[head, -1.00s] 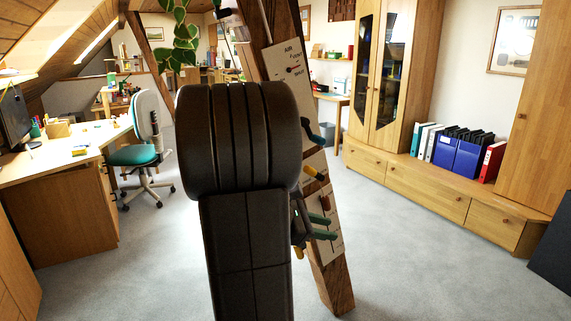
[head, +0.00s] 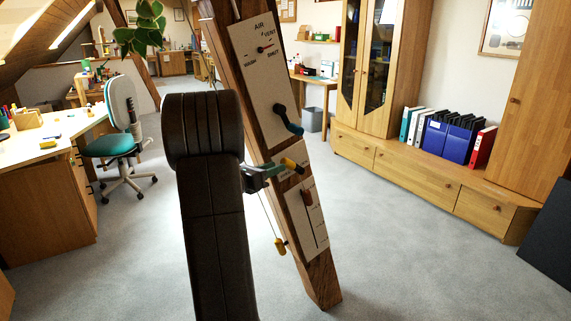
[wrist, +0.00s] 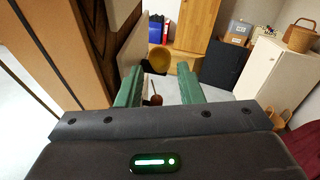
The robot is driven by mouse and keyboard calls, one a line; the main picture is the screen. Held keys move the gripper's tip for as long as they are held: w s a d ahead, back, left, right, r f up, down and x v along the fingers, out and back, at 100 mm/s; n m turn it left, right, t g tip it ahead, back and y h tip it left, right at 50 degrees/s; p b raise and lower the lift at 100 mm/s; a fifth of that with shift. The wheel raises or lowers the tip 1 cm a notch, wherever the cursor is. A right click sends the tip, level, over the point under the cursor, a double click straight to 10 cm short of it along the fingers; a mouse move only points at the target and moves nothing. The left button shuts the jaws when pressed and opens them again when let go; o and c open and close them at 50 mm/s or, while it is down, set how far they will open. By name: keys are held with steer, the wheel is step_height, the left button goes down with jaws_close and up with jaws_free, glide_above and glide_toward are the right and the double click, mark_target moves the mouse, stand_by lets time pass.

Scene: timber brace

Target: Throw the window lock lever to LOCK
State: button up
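My arm hides part of the view to the left of the brace.
Above is the AIR dial panel (head: 259,62) with a blue-handled crank (head: 289,120). Below is a slotted panel (head: 316,232) with a red-brown knob (head: 307,198). A yellow pull (head: 280,246) hangs beside the brace. Carpet floor (head: 400,240) is clear to the right.

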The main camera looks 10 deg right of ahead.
mark_target(286, 163)
steer(key=x, duration=0.5)
steer(key=shift+w+d, duration=0.15)
steer(key=shift+d, duration=0.1)
